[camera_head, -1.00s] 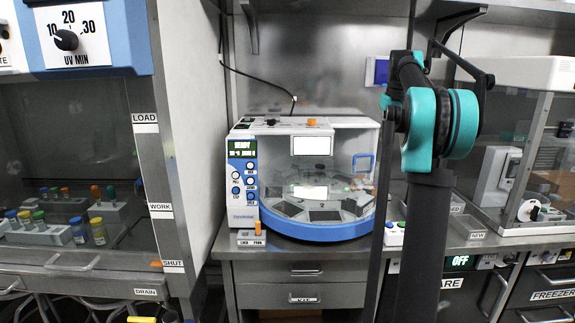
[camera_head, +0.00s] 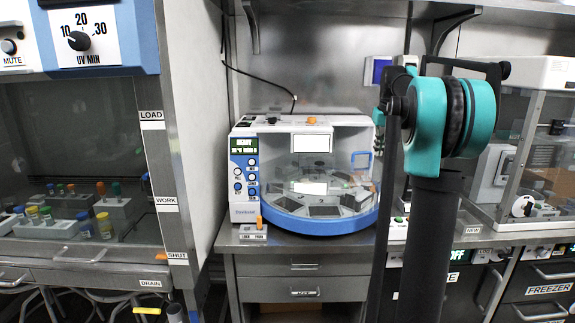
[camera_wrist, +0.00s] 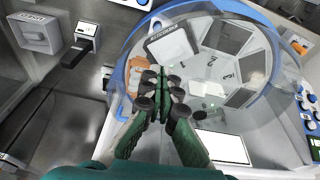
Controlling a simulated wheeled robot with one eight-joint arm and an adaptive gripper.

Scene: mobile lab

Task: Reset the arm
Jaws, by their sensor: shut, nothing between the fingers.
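My gripper (camera_wrist: 166,82) shows in the wrist view as two green fingers with dark pads, shut together with nothing between them. Behind the fingers, in that view, lies the round clear-lidded machine with dark and pale panels inside. In the head view my teal-jointed arm stands upright right of centre, and my gripper cannot be made out there. The same machine (camera_head: 305,215), white with a blue base rim, stands on the steel counter left of the arm. Whether my gripper touches it cannot be told.
A fume cabinet (camera_head: 165,190) with a glass front and several vials (camera_head: 85,222) stands at the left. A glass-sided enclosure (camera_head: 535,150) stands at the right on the counter. Steel drawers (camera_head: 305,290) sit under the machine. A shelf (camera_head: 455,22) overhangs at the top right.

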